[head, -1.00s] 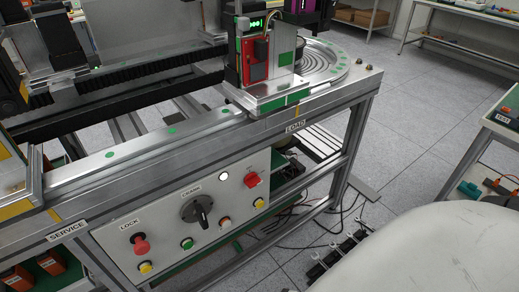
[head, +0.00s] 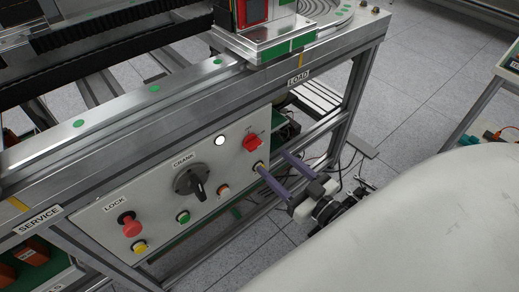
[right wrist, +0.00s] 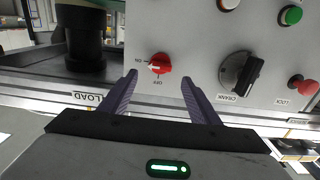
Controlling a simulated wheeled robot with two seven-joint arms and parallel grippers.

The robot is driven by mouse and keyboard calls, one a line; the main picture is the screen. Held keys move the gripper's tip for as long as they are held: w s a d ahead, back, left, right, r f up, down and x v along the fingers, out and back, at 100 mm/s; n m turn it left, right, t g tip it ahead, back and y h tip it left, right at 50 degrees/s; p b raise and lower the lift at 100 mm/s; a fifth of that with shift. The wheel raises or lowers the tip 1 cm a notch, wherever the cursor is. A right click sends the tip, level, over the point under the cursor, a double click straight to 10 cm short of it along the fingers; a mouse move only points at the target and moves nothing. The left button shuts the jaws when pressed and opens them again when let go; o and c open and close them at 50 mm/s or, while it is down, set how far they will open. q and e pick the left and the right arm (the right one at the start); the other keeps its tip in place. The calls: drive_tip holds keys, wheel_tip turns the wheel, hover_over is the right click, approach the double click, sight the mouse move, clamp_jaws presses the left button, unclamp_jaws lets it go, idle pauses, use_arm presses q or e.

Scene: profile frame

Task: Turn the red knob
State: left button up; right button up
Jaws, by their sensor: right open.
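The red knob (head: 252,142) is a small rotary switch at the right end of the grey control panel (head: 150,205). In the right wrist view the red knob (right wrist: 159,64) shows a white pointer mark toward the ON label at its left, with OFF printed below it. My right gripper (head: 273,161) is open and empty, its two purple-grey fingers pointing at the panel just below and right of the knob. In the right wrist view the gripper (right wrist: 158,78) has the knob between and beyond its fingertips, apart from them. My left gripper is out of view.
Left of the knob are a white lamp (head: 220,141), the black CRANK handle (head: 190,183), a red LOCK button (head: 130,223) and several small coloured buttons. The metal frame (head: 349,105) stands right of the panel. Cables lie on the floor below.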

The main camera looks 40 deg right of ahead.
sight(257, 148)
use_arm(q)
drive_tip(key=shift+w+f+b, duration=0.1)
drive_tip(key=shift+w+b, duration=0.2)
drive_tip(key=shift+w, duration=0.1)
use_arm(e)
drive_tip(key=w, duration=0.7)
drive_tip(key=shift+w+a, duration=0.3)
drive_tip(key=shift+w, duration=0.05)
drive_tip(key=c, duration=1.1)
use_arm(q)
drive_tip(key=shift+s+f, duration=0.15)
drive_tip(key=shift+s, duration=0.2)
use_arm(e)
drive_tip(key=shift+o, duration=0.2)
